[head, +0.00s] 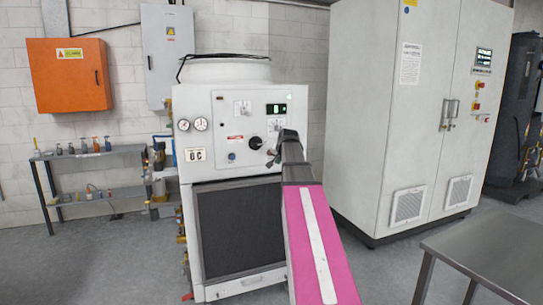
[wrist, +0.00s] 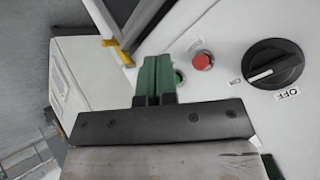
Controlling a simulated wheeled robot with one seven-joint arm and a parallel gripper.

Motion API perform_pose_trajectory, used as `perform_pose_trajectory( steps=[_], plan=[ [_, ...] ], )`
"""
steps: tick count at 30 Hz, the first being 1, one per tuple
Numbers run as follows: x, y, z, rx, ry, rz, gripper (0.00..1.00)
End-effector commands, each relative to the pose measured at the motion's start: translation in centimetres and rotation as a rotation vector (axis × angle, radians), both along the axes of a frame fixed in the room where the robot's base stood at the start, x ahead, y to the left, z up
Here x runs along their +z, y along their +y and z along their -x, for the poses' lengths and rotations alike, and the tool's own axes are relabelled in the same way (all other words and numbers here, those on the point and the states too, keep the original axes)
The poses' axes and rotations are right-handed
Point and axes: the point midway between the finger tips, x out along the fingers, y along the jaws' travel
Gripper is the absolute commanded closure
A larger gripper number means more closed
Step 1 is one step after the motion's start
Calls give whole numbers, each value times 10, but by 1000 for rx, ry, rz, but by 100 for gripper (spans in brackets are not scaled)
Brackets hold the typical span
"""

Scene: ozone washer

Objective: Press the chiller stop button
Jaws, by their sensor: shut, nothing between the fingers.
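The chiller (head: 230,110) is a white cabinet with gauges, a small display and a control panel on its front. In the wrist view, a round red button (wrist: 202,61) stands out from the white panel, apart from my fingers and to their right. My gripper (wrist: 157,75) has green fingertips, shut with nothing between them. The fingertips overlap the edge of a small green button (wrist: 179,78) in the picture; I cannot tell if they touch it. In the head view my gripper (head: 271,160) is in front of the panel's lower right. The red button cannot be made out there.
A black rotary knob (wrist: 274,64) with an OFF label sits right of the red button; it also shows in the head view (head: 254,143). A tall white cabinet (head: 390,110) stands close on the right. A metal table (head: 490,250) is at the lower right.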

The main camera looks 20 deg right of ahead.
Motion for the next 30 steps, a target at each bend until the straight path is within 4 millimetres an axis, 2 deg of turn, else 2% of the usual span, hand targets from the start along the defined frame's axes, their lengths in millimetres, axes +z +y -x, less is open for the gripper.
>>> perform_pose_trajectory(
  steps=[9,15,30],
  plan=[
    [1,1,-43,1,0,1,100],
    [1,2,-63,1,-1,0,100],
    [0,2,-68,0,0,0,100]
  ],
)
